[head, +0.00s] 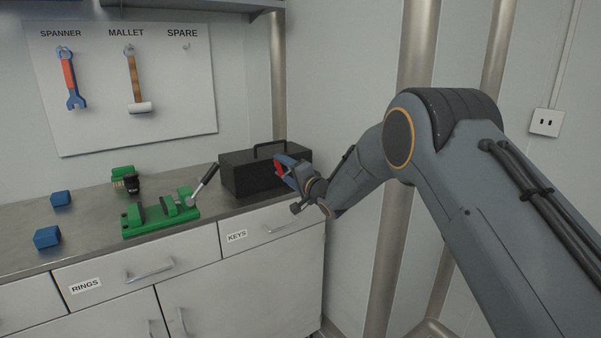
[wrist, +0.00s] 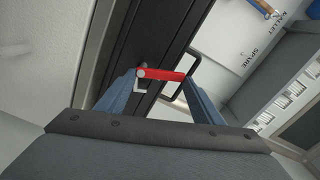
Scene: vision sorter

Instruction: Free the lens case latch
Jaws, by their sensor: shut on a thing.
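The lens case is a black box (head: 240,178) with a handle on top, standing on the counter against the wall corner. Its dark surface (wrist: 143,48) fills the middle of the wrist view. The latch is a small red bar (wrist: 163,75) with a pale metal end, lying across the case's edge; it shows as a bit of red (head: 278,168) in the head view. My gripper (head: 284,168) is at the right front of the case. In the wrist view, my gripper (wrist: 162,78) has its two blue fingers at either end of the red bar, shut on it.
A green vise (head: 160,213) with a lever stands left of the case. Another green item (head: 124,176) and two blue blocks (head: 47,237) lie farther left. A tool board (head: 125,85) hangs behind. Drawers marked RINGS and KEYS are below the counter (head: 90,247).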

